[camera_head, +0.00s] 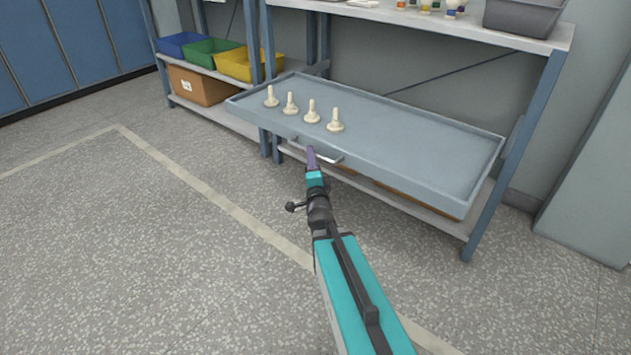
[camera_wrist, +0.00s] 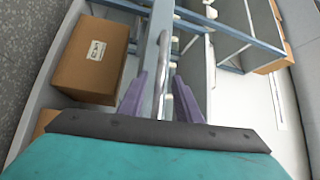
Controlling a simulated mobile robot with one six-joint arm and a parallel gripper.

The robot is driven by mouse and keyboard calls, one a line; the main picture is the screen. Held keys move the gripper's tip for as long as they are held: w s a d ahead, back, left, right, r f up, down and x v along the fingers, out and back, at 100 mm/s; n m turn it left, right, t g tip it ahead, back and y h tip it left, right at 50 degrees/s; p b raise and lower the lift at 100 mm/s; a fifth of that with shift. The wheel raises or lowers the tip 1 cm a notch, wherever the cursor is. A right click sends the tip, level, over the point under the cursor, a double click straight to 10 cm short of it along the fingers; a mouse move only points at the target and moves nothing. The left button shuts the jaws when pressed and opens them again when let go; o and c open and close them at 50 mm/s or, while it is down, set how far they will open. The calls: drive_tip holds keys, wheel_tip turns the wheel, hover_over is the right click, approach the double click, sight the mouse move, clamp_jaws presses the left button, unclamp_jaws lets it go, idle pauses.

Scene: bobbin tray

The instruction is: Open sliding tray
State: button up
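The sliding tray (camera_head: 420,140) is a shallow grey-blue tray on the shelf rack. Its front edge stands out in front of the rack's posts. Several cream bobbin-like pegs (camera_head: 312,113) stand upright in a row on its left half. A metal bar handle (camera_head: 328,157) is on the tray's front. My gripper (camera_head: 311,153) is at this handle. In the wrist view the handle bar (camera_wrist: 163,75) runs between my two purple fingers (camera_wrist: 160,90). Gaps show beside the bar, so the fingers look open around it. Contact with the handle cannot be told.
A cardboard box (camera_wrist: 92,60) sits on a lower shelf to the left, with blue (camera_head: 183,45), green (camera_head: 212,52) and yellow bins (camera_head: 248,65) above it. A dark grey bin (camera_head: 522,15) is on the top shelf. The speckled floor (camera_head: 130,230) before the rack is clear.

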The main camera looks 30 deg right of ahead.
drive_tip(key=p+v, duration=0.2)
drive_tip(key=shift+s+a+r, duration=0.1)
drive_tip(key=shift+s+r, duration=0.05)
drive_tip(key=shift+s, duration=0.1)
drive_tip(key=shift+s+a+p, duration=0.1)
drive_tip(key=shift+s+p, duration=0.3)
drive_tip(key=shift+p, duration=0.8)
drive_tip(key=p+v, duration=0.7)
drive_tip(key=p, duration=0.3)
drive_tip(key=shift+s+p, duration=0.2)
drive_tip(key=shift+p, duration=0.1)
